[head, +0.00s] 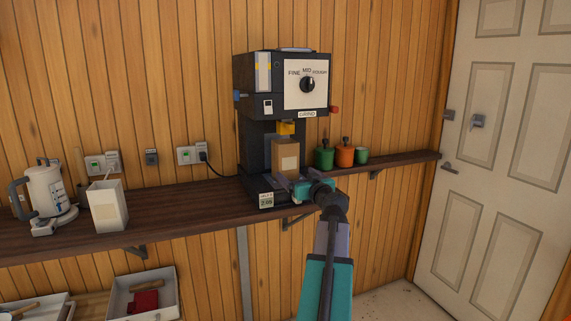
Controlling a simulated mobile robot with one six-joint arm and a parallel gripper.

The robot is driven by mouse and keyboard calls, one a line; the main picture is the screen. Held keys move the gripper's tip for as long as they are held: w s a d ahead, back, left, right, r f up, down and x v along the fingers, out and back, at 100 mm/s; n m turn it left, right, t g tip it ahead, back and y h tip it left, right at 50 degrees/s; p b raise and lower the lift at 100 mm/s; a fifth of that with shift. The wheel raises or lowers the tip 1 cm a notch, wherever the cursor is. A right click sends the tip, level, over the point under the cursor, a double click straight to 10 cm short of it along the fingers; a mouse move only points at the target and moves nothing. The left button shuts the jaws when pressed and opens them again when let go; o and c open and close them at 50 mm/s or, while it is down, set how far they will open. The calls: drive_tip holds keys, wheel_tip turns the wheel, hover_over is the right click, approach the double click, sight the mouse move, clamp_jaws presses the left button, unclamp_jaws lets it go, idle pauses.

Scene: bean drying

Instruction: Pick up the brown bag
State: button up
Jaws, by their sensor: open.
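The brown bag (285,155) stands upright on the base of the black grinder (250,145), below its yellow spout. It has a pale label on its front. My gripper (284,184) is at the lower front of the bag, reaching in from the right. It is open. The fingers overlap the bag's lower part in the picture, and I cannot tell whether they touch it or stand around it. My gripper hides the lower right of the bag.
The grinder stands on a dark wooden shelf (185,207). Green and orange canisters (345,154) stand right of it. A white container (107,208) and a white kettle (46,195) are at the left. White trays (117,311) sit lower left. A door (500,210) is at the right.

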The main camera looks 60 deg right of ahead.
sight(289, 166)
drive_tip(key=shift+s+d, duration=0.1)
drive_tip(key=shift+s, duration=0.1)
drive_tip(key=shift+w+d+r, duration=0.1)
drive_tip(key=shift+w+d, duration=0.4)
drive_tip(key=shift+d, duration=0.05)
drive_tip(key=shift+p+x, duration=1.3)
drive_tip(key=shift+x, duration=2.25)
drive_tip(key=shift+w, duration=0.1)
drive_tip(key=p+x, duration=0.2)
drive_tip(key=shift+w+d+r, duration=0.2)
drive_tip(key=shift+w+d, duration=0.1)
drive_tip(key=shift+p+x, duration=0.5)
drive_tip(key=shift+x, duration=0.6)
drive_tip(key=shift+f, duration=0.15)
